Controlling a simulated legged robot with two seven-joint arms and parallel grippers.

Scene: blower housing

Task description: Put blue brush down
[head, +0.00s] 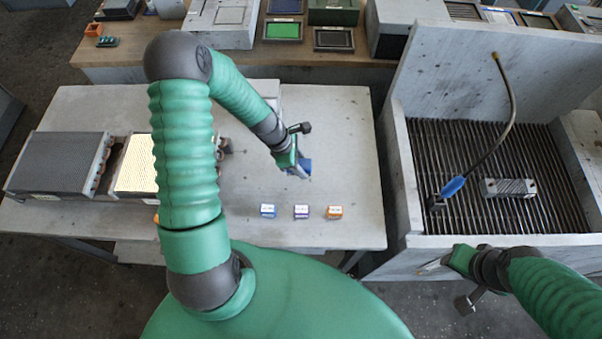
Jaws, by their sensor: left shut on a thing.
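My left gripper (297,169) is over the right part of the grey table (345,130), shut on a small blue thing, which I take to be the blue brush (306,165). Only a bit of blue shows beside the fingers, and the rest of it is hidden. I cannot tell whether it touches the table top. My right gripper (433,266) is low at the right, in front of the blower housing's front edge. Its fingers are too small to show whether they are open.
Blue (268,211), purple (301,212) and orange (334,212) small boxes stand in a row near the table's front. Finned panels (58,160) lie at left. The blower housing (440,70) at right holds a hose with a blue handle (453,187) and a metal block (508,188) on its grate.

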